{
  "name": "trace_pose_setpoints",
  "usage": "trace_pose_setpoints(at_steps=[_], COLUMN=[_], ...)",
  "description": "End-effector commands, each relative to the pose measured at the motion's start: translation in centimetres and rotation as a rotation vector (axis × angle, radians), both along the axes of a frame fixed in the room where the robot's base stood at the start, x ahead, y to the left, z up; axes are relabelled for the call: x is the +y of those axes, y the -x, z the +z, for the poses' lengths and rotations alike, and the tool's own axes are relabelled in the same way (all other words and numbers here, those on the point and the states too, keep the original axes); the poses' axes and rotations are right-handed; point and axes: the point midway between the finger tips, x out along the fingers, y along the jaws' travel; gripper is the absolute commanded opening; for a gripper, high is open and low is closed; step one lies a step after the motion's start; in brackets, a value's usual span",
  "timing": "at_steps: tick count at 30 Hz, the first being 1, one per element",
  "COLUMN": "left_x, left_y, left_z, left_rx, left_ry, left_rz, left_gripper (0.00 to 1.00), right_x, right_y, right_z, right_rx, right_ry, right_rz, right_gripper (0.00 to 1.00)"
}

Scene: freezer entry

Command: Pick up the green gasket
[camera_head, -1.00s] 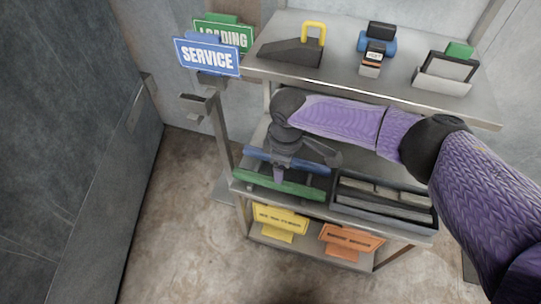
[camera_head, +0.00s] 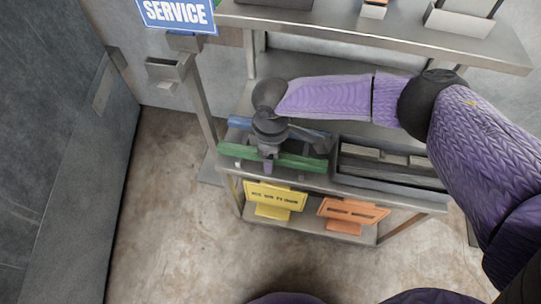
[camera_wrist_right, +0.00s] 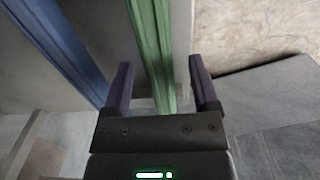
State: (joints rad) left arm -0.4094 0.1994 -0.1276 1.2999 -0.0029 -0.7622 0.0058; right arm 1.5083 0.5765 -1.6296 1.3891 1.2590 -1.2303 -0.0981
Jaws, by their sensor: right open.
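The green gasket (camera_head: 303,161) is a long strip lying along the front of the middle shelf. In the right wrist view the green gasket (camera_wrist_right: 152,40) runs between the two purple fingers of my right gripper (camera_wrist_right: 160,82), with gaps visible on both sides. In the head view my right gripper (camera_head: 267,162) is above the gasket, pointing down, and hides part of it. It is open and holds nothing. My left gripper is not in view.
A blue gasket (camera_head: 240,123) lies behind the green one and shows left in the wrist view (camera_wrist_right: 58,48). A dark tray (camera_head: 390,181) with grey blocks stands to the right. Yellow (camera_head: 274,196) and orange (camera_head: 352,212) signs are below. The upper shelf (camera_head: 400,40) overhangs behind.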

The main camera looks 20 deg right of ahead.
Motion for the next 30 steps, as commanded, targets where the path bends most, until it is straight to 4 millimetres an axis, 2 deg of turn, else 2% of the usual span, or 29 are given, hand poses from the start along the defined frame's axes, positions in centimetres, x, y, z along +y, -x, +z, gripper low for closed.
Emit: trace_pose_setpoints(at_steps=[6,17,30], left_x=[0.0,0.0,-0.01], left_y=[-0.16,-0.15,0.09], left_z=[0.08,0.06,0.08], left_rx=[-0.003,-0.003,-0.004], left_ry=[0.0,-0.001,0.001], left_rz=[0.0,0.001,0.0], left_gripper=[0.59,0.59,0.59], right_x=[0.0,-0.01,0.0], right_y=[-0.01,-0.01,-0.02], right_z=[0.05,0.03,0.38], right_rx=[-0.001,-0.001,-0.001], right_ry=[0.0,-0.001,0.0], right_rz=[0.0,0.0,0.0], right_gripper=[0.76,0.0,0.0])
